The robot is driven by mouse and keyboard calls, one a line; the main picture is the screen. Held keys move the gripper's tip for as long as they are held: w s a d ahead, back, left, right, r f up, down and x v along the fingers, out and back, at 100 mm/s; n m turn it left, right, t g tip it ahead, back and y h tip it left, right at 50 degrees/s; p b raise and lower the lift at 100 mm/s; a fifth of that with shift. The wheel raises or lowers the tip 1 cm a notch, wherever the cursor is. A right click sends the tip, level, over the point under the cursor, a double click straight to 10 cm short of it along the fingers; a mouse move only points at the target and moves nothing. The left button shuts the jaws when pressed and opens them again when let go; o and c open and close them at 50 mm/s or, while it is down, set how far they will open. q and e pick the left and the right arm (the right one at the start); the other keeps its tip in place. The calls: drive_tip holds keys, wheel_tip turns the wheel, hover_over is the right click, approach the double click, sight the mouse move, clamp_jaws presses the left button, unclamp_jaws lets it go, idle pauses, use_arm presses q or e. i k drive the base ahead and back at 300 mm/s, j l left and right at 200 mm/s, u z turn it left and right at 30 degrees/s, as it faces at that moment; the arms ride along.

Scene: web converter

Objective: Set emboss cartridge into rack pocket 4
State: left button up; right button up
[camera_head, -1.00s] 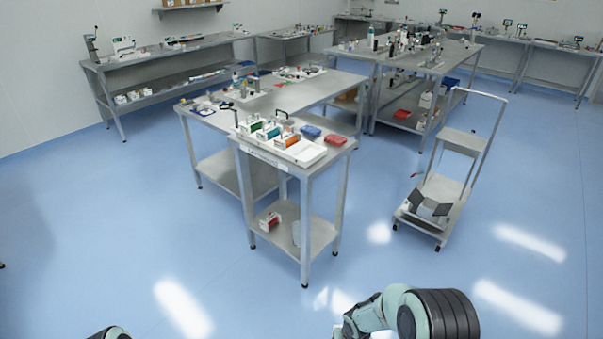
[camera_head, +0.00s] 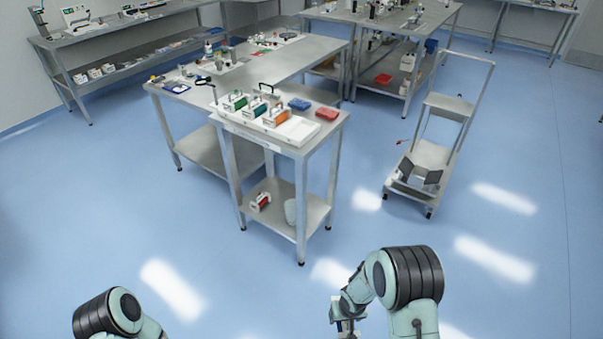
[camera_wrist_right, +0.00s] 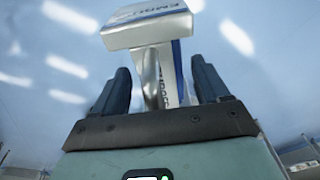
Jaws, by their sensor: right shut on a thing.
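My right gripper (camera_wrist_right: 162,82) is shut on the emboss cartridge (camera_wrist_right: 148,32), a white block with a blue edge stripe and partly readable "EMBOSS" lettering. The cartridge's narrower part is between the fingers. In the head view my right arm is at the lower right; its hand is near the bottom edge, and the cartridge is not clear there. The white rack (camera_head: 241,123) lies on the small steel table, apart from the gripper. It holds green (camera_head: 235,101), blue (camera_head: 254,107) and orange (camera_head: 276,117) handled cartridges. Its right end looks flat and empty. My left gripper is out of frame.
The small steel table (camera_head: 325,123) also bears blue (camera_head: 299,104) and red (camera_head: 327,114) boxes. Its lower shelf holds a red-and-white item (camera_head: 260,202) and a grey bin (camera_head: 290,212). A trolley (camera_head: 430,154) stands right. The blue floor before the table is clear.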

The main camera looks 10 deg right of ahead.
sight(300, 133)
drive_tip(key=i+j+z, duration=0.1)
drive_tip(key=i+j, duration=0.15)
drive_tip(key=i+j+z, duration=0.25)
drive_tip(key=i+j, duration=0.2)
drive_tip(key=j, duration=0.25)
drive_tip(key=i+j+z, duration=0.15)
drive_tip(key=j, duration=0.2)
drive_tip(key=i+j+z, duration=0.1)
drive_tip(key=i+j, duration=0.15)
drive_tip(key=i+j+z, duration=0.1)
drive_tip(key=j, duration=0.4)
drive_tip(key=i+j+z, duration=0.15)
drive_tip(key=j, duration=0.3)
drive_tip(key=i+l, duration=0.05)
drive_tip(key=i, duration=0.05)
